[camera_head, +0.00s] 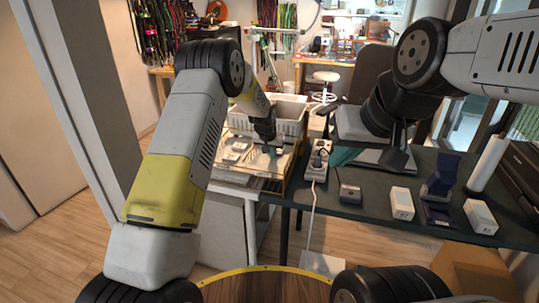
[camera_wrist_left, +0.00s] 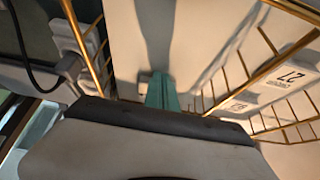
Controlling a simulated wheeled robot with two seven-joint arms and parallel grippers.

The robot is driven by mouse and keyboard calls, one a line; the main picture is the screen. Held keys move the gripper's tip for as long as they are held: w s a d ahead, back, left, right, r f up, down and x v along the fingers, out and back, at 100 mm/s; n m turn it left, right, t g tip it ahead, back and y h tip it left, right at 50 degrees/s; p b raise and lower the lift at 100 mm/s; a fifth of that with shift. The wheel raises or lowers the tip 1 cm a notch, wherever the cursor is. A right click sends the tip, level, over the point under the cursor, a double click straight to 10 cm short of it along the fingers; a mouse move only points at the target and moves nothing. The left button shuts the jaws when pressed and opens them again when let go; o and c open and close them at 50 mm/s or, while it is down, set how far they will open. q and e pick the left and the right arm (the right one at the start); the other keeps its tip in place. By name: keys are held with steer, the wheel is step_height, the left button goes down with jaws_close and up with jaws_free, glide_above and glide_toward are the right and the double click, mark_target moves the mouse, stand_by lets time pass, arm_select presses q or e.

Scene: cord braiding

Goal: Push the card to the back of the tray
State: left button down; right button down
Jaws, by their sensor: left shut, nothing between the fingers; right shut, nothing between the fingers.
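My left gripper (camera_head: 271,150) is over the wire-sided tray (camera_head: 288,170) on the white cabinet. Its teal fingertips are shut with nothing between them; they also show in the left wrist view (camera_wrist_left: 161,92), over a pale flat surface. I cannot tell whether they touch it. A white card marked 27 (camera_wrist_left: 288,76) lies at the right in the wrist view, beyond gold wires and apart from the fingertips. Small pale pieces (camera_head: 238,147) lie left of the gripper in the head view; I cannot tell which is the card. My right gripper (camera_head: 343,155) is shut and empty above the dark table.
A white basket (camera_head: 287,115) stands behind the tray. A power strip (camera_head: 317,162) with a cable lies right of it. On the dark table are a grey box (camera_head: 350,194), white boxes (camera_head: 402,204), a blue stand (camera_head: 441,177) and a white roll (camera_head: 487,164).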

arm_select(q)
steer(key=shift+w+d, duration=0.3)
steer(key=shift+w, duration=0.6)
steer(key=shift+w+d, duration=0.25)
steer(key=shift+w, duration=0.65)
steer(key=shift+w+d, duration=0.3)
steer(key=shift+w, duration=0.6)
steer(key=shift+r, duration=0.15)
steer(key=shift+v, duration=2.8)
steer(key=shift+s+a, duration=0.1)
steer(key=shift+s, duration=0.05)
